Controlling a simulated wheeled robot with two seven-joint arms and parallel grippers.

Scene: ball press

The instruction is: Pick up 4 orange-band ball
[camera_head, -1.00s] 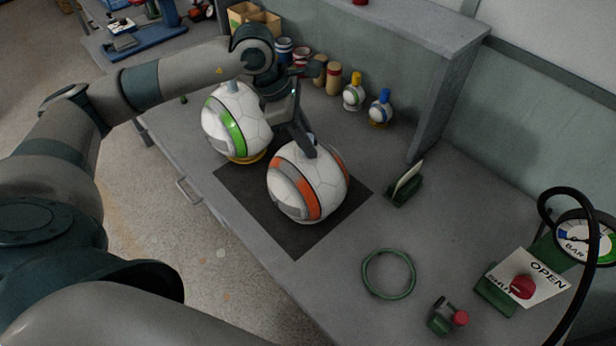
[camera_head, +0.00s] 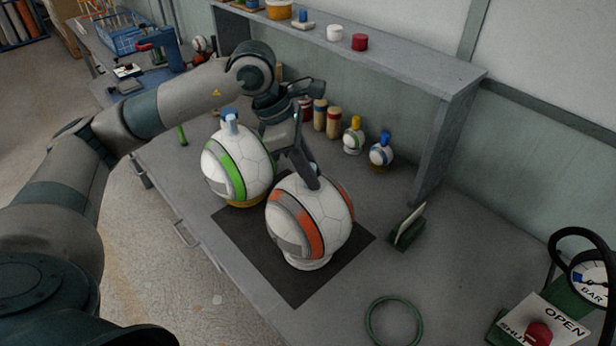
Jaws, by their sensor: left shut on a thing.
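The orange-band ball (camera_head: 336,215) is white with orange and grey bands, over the dark mat (camera_head: 295,290). My left gripper (camera_head: 312,181) reaches down from the upper left and is shut on its top; the far finger is partly hidden. A white ring (camera_head: 308,262) shows just under the ball, which looks slightly raised; I cannot tell whether they touch. A green-band ball (camera_head: 255,165) sits to the left on a yellow ring (camera_head: 245,203), with a blue-and-white top piece. My right gripper is not in view.
Small balls with yellow (camera_head: 354,138) and blue (camera_head: 381,150) tops stand behind, near the shelf (camera_head: 455,115). A green card holder (camera_head: 407,234) is right of the mat. A green ring (camera_head: 394,322) and an OPEN/SHUT valve panel (camera_head: 560,322) lie front right. The bench between is clear.

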